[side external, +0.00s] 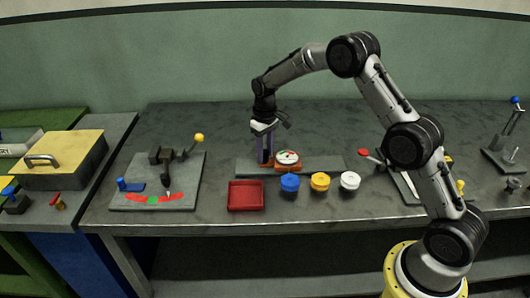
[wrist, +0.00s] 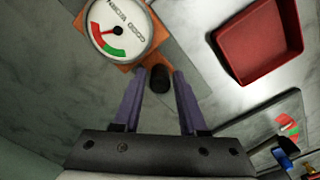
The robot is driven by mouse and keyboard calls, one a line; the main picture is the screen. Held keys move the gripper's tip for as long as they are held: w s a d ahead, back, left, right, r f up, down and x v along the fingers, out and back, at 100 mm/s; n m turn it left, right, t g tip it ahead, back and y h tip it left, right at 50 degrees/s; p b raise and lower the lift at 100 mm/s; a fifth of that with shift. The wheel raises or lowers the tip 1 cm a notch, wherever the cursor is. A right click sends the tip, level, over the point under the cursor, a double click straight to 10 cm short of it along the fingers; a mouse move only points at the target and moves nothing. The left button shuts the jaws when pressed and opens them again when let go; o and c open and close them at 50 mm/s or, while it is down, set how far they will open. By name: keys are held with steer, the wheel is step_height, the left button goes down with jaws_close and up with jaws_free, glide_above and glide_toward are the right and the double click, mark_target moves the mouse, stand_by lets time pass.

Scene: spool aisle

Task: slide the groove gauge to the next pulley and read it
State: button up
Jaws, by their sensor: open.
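The groove gauge (side external: 288,158) has a round white dial on an orange base and sits on a long grey plate (side external: 325,163). In the wrist view the gauge dial (wrist: 120,27) shows red and green bands and the words GOOD and WORN. A black knob (wrist: 161,79) stands at the edge of the orange base. My gripper (side external: 265,160) points down at the gauge's left side. Its purple fingers are apart, with the knob between their tips; I cannot tell whether they touch it. I cannot make out any pulley.
A red tray (side external: 246,195) lies in front of the plate. Blue (side external: 290,184), yellow (side external: 320,182) and white (side external: 350,181) round pieces stand to its right. A lever fixture (side external: 158,183) is at left, a red-knobbed one (side external: 364,153) at right. The back of the bench is clear.

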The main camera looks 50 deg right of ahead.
steer(key=shift+f, duration=0.15)
steer(key=shift+c, duration=0.4)
jaws_close()
steer(key=shift+s+d, duration=0.1)
stand_by(0.9)
